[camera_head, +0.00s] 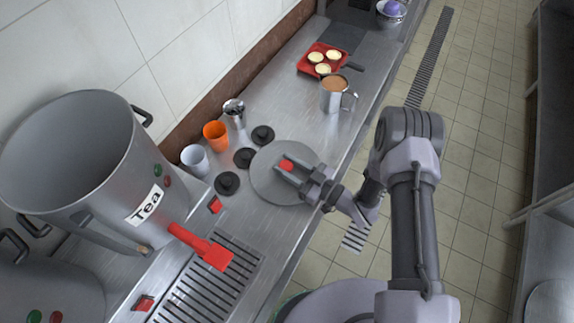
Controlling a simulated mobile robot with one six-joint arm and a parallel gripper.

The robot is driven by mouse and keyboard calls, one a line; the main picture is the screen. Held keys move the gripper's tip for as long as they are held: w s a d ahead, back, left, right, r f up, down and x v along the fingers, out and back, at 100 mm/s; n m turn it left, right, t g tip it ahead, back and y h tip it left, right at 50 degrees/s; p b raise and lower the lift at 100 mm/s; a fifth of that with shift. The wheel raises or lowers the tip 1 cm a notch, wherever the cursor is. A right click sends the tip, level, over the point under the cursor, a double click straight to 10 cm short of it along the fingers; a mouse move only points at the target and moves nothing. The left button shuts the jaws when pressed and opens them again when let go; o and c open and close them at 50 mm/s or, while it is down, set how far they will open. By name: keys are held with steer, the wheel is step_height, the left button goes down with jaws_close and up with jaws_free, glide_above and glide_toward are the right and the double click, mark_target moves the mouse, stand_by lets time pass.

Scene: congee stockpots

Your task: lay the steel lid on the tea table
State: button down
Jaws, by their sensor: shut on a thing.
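The steel lid (265,183) is a flat grey disc with a red knob (286,165). It appears over the steel counter, to the right of the big pot labelled Tea (100,165). I take this counter (300,125) as the tea table. My gripper (283,168) is shut on the lid's red knob, reaching in from the right. The lid looks about level. I cannot tell whether its underside touches the counter or is a little above it. The gripper hides part of the lid's right side.
Black discs with knobs (243,158), an orange cup (215,135) and a white cup (195,160) stand just left of the lid. A steel mug (335,95) and red tray (322,60) are farther back. A red tap handle (205,248) and drain grate (205,285) are in front.

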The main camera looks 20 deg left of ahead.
steer(key=shift+f, duration=0.15)
steer(key=c, duration=0.9)
jaws_free()
